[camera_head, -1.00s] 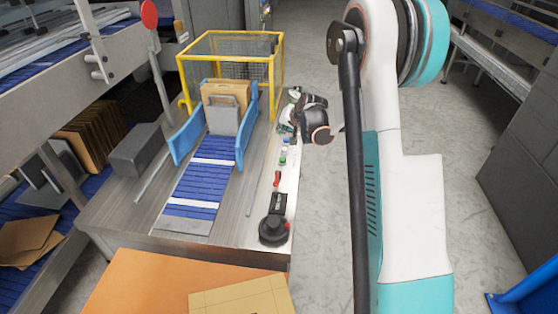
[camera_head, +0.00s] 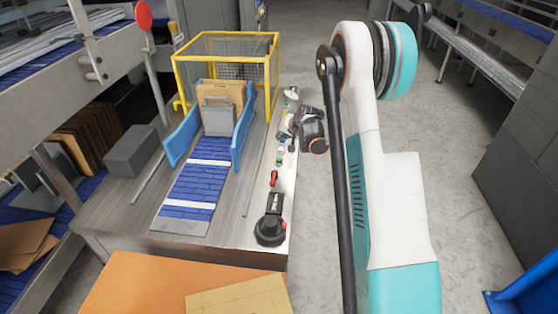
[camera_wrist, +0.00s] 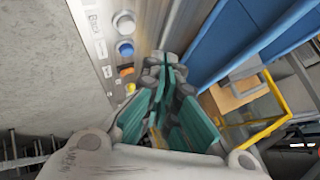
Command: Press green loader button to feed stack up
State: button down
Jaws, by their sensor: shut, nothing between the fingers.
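A small green button (camera_head: 279,161) sits on the light control strip along the right edge of the loader table in the head view. My gripper (camera_head: 286,137) is over this strip, just beyond the green button; I cannot tell whether it touches anything. In the wrist view its teal fingers (camera_wrist: 163,75) are shut and empty, beside the button panel (camera_wrist: 97,45). A white button (camera_wrist: 123,22), a blue button (camera_wrist: 124,48) and an orange one (camera_wrist: 126,71) show there in a row. No green button is clear in that view; the fingers hide part of the panel.
A stack of brown cardboard (camera_head: 222,92) stands between blue side guides (camera_head: 183,137) on the blue belt (camera_head: 192,185), before a yellow-framed cage (camera_head: 226,36). A red switch (camera_head: 274,178) and a black rotary handle (camera_head: 270,229) lie nearer on the strip.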

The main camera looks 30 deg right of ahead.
notch_tip(320, 180, down, 8)
jog(key=b, duration=0.4)
jog(key=shift+f+b, duration=0.1)
jog(key=shift+b, duration=0.2)
dwell(1.1)
jog(key=shift+f+b, duration=0.35)
jog(key=shift+f+b, duration=0.4)
jog(key=shift+f, duration=0.05)
dwell(0.7)
jog(key=shift+r, duration=0.1)
dwell(0.3)
jog(key=shift+r+p, duration=0.4)
jog(key=shift+r, duration=0.4)
jog(key=shift+r, duration=0.15)
jog(key=shift+r+p, duration=1.25)
jog(key=shift+r, duration=1.1)
